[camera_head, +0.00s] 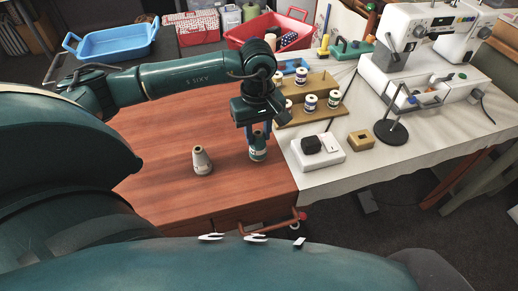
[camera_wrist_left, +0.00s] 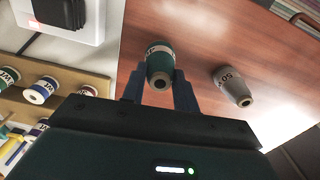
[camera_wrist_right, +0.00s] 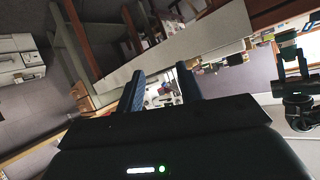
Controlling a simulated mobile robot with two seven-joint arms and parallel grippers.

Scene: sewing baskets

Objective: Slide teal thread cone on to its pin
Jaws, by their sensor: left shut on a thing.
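The teal thread cone (camera_head: 258,152) is near the right edge of the brown wooden table. My left gripper (camera_head: 258,131) points down and is shut on its upper part. In the left wrist view the teal cone (camera_wrist_left: 160,62) sits between the two fingers (camera_wrist_left: 158,88). I cannot tell whether its base touches the table. A dark stand (camera_head: 391,133) with a round base and an upright rod stands on the white table; whether this is the cone's pin is unclear. My right gripper (camera_wrist_right: 162,85) shows only in its wrist view, with fingers apart and nothing between them.
A grey cone (camera_head: 202,161) stands left of the teal one. Right of it are a white box with a black block (camera_head: 325,160), a small tan block (camera_head: 361,140), a wooden spool rack (camera_head: 285,119) and a sewing machine (camera_head: 375,75).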

